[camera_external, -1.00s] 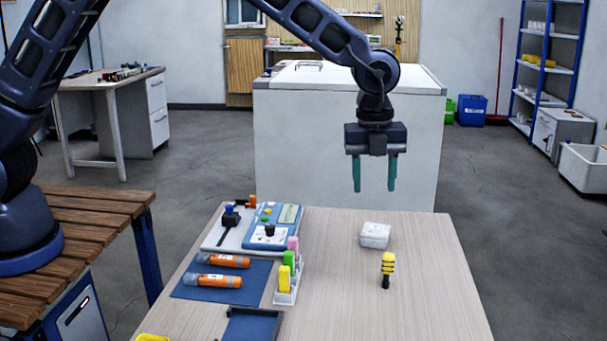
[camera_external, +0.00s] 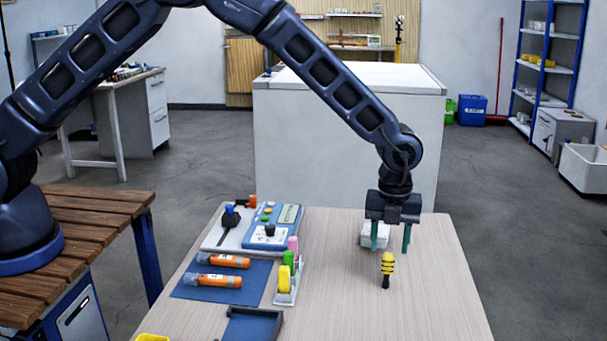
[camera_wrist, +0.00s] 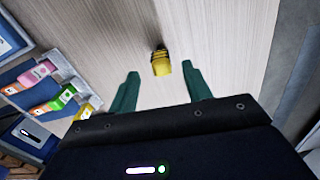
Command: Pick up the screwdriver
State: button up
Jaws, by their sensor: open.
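The screwdriver (camera_external: 387,267) has a yellow and black striped handle and stands upright, handle up, on the right part of the table (camera_external: 340,290). In the wrist view the screwdriver (camera_wrist: 161,64) shows its yellow handle just ahead of the fingertips, between their lines. My gripper (camera_external: 390,248) is open and empty, its two green fingers pointing down, just above and behind the screwdriver. The fingers also show in the wrist view (camera_wrist: 162,75), on either side and apart from the handle. The screwdriver's lower end is hard to make out.
A white box (camera_external: 366,240) is partly hidden behind my gripper. The table right of the screwdriver is clear.

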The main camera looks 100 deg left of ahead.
aim_at(389, 255)
jog(key=shift+d+f, duration=0.15)
jog(key=shift+f, duration=2.45)
jog(key=shift+c, duration=0.2)
jog(key=c, duration=1)
